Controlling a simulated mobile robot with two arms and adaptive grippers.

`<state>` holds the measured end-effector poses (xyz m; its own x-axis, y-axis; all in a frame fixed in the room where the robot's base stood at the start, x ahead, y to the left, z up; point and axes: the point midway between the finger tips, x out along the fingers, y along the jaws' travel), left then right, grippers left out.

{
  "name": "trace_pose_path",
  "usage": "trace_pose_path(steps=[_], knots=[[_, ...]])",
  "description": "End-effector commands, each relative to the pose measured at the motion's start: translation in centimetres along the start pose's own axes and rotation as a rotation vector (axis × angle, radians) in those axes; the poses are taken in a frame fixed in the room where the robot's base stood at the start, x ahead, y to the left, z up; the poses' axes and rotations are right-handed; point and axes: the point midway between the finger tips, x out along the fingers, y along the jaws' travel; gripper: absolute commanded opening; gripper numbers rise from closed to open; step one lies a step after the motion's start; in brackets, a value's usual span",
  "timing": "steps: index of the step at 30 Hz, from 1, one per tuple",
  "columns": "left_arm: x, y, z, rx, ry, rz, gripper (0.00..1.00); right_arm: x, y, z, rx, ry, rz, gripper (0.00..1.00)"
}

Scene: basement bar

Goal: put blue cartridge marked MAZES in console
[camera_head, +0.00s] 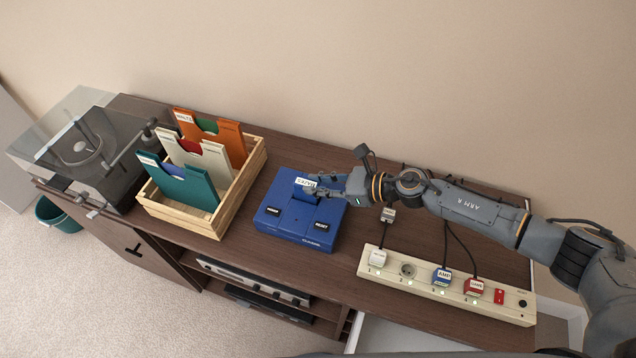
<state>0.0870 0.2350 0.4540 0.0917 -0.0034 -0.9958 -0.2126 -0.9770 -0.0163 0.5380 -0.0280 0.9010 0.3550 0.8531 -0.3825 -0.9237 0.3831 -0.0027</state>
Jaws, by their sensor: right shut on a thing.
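The blue console (285,223) lies on the dark wooden cabinet, with black POWER and RESET buttons on its top. A blue cartridge (303,195) with a white label stands at the middle of the console's back part; the label's lettering is too small to read surely. My right gripper (317,189) reaches in from the right over the console and is shut on this cartridge at its right side. The cartridge's lower edge is at the slot area; I cannot tell how deep it sits. My left gripper is not in view.
A wooden crate (232,213) with orange, cream and teal sleeves stands left of the console. A turntable (95,155) with a clear lid is further left. A cream power strip (445,288) with several plugs lies at the front right. Bare cabinet top (335,262) lies between console and strip.

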Motion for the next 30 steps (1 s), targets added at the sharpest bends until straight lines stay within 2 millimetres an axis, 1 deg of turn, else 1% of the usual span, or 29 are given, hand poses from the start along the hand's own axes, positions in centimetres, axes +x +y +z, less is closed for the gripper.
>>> trace_pose_path(steps=[15, 30], knots=[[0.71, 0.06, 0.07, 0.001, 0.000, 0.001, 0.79, 0.27, 0.01, -0.58, 0.000, 0.000, 0.000, 0.00], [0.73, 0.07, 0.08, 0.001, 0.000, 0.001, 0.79, 0.27, 0.00, -0.59, 0.000, 0.000, 0.000, 0.00]])
